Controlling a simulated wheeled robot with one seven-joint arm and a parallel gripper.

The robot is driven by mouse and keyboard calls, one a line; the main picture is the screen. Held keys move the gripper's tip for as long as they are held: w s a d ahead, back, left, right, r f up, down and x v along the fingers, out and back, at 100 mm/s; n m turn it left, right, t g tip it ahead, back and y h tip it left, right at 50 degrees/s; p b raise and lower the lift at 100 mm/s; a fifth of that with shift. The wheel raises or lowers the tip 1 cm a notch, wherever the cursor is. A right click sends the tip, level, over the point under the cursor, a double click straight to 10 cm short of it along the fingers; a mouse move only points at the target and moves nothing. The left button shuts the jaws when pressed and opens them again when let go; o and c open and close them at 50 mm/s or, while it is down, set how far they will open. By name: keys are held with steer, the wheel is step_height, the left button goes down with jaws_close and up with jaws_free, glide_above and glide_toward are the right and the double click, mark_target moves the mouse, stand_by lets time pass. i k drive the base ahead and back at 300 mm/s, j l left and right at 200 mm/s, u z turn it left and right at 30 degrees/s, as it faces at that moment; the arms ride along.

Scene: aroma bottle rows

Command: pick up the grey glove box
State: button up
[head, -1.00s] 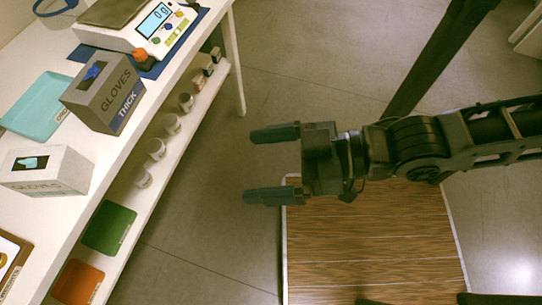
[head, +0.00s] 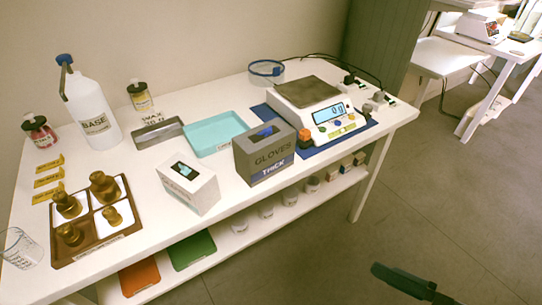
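The grey glove box (head: 265,153) stands on the white table near its front edge. It is labelled GLOVES and THICK, and blue glove material shows in its top opening. A white glove box (head: 188,186) stands just left of it, with a small gap. One dark finger of my gripper (head: 403,282) shows at the bottom right, over the floor, well away from the table and the grey box. The other finger is outside the picture, so its opening cannot be judged.
A scale (head: 312,105) on a blue mat stands right of the grey box, with an orange-capped item between. A teal tray (head: 216,134) lies behind. A brown tray (head: 98,247) of brass-coloured pieces is at left. A lower shelf (head: 262,231) holds jars. Floor at right is clear.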

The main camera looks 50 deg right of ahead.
mark_target(263, 151)
steer(key=k+l+z, duration=0.2)
steer(key=l, duration=0.9)
steer(key=i+l+z, duration=0.1)
steer(key=l, duration=0.25)
steer(key=i+l, duration=0.15)
steer(key=l, duration=0.25)
steer(key=i+l+z, duration=0.15)
steer(key=l, duration=0.2)
steer(key=i+j, duration=0.15)
